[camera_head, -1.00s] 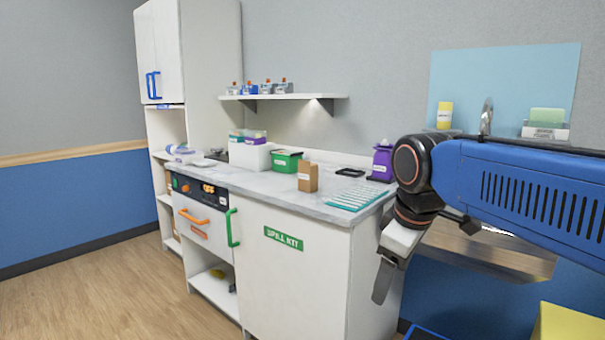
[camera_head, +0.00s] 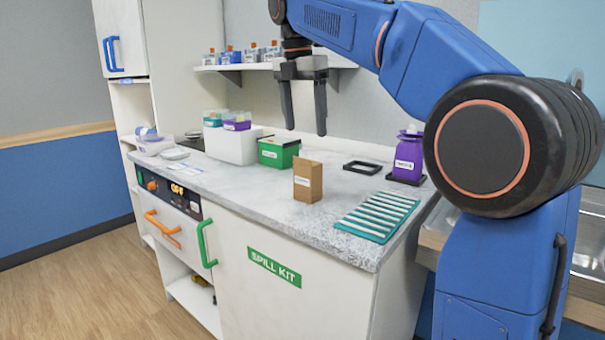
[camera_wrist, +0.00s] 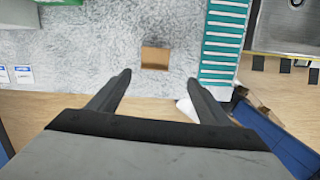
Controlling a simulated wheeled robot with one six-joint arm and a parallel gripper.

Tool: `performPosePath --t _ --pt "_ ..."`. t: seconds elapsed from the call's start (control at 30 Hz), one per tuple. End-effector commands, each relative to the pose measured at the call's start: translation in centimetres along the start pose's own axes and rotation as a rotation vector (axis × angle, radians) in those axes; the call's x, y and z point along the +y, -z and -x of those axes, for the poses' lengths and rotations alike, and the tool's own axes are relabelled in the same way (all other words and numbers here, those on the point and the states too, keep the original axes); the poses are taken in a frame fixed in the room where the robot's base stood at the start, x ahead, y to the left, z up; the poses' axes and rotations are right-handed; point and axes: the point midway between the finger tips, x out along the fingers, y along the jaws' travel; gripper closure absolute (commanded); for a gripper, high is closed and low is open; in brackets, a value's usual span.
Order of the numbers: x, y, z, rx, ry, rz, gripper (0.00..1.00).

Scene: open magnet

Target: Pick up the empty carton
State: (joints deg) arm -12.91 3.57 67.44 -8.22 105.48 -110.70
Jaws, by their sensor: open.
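The carton is a small brown cardboard box (camera_head: 307,181) with a pale label, standing upright on the grey marbled counter (camera_head: 240,192). In the wrist view the carton (camera_wrist: 155,58) is seen from above, with its top appearing open; it lies ahead of the fingertips, roughly between their lines. My gripper (camera_head: 306,128) is open and empty, pointing down above the counter and above the carton, apart from it. Both fingers also show in the wrist view (camera_wrist: 158,82).
A teal ribbed rack (camera_head: 378,215) lies right of the carton. A green box (camera_head: 278,153) and a white bin (camera_head: 232,146) stand behind left. A black frame (camera_head: 362,167) and purple bottle (camera_head: 408,158) are behind right. A shelf (camera_head: 275,66) with bottles is on the wall.

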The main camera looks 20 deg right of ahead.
Motion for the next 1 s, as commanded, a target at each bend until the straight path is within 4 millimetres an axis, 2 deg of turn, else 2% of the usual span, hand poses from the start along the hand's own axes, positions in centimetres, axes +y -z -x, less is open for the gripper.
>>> performPosePath --t 0.17,0.7,0.8,1.0 --pt "0.6 0.0 -0.1 0.000 0.006 0.043 0.28" --pt "0.5 -0.1 -9.3 0.001 0.009 0.042 0.28" --pt "0.5 -0.1 -10.6 0.001 0.008 0.042 0.28" --pt "0.5 -0.1 -11.9 0.000 0.006 0.041 0.28"
